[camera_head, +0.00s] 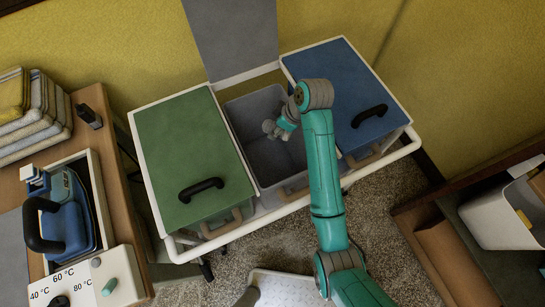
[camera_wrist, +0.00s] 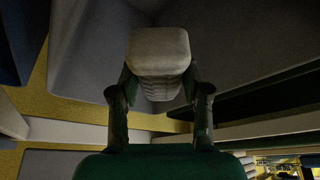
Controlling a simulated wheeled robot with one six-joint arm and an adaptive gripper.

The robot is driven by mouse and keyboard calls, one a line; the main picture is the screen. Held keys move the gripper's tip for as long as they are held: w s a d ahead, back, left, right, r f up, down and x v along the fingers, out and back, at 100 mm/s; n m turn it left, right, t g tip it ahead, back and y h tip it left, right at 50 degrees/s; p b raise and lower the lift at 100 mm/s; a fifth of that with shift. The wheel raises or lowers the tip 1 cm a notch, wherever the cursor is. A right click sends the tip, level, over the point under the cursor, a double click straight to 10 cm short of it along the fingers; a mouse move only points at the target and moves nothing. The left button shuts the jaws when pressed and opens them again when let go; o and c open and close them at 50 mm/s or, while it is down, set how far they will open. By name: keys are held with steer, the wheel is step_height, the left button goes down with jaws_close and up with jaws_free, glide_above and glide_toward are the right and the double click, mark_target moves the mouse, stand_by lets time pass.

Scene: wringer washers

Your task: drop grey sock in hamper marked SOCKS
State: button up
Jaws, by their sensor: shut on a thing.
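The hamper trolley (camera_head: 178,244) has three compartments. Its middle grey bin (camera_head: 262,103) is open, with a grey lid raised behind it. I cannot read a SOCKS marking on any compartment. My gripper (camera_head: 276,127) is over or inside the mouth of the middle bin; its exact height is hard to tell. In the wrist view, my gripper (camera_wrist: 159,82) is shut on a pale grey, rounded bundle, the grey sock (camera_wrist: 158,48), held between the two fingers. Grey bin walls (camera_wrist: 95,60) surround it in that view. My arm hides the bin's right side in the head view.
The green lid (camera_head: 190,145) on the left and the blue lid (camera_head: 335,90) on the right are closed. A wooden counter at left holds folded cloths (camera_head: 30,115) and a blue iron (camera_head: 65,215). A white bin (camera_head: 500,215) stands at right.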

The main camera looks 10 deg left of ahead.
steer(key=shift+f, duration=0.1)
steer(key=o, duration=1.1)
steer(key=v, duration=0.7)
steer(key=shift+d, duration=0.15)
steer(key=shift+s, duration=0.1)
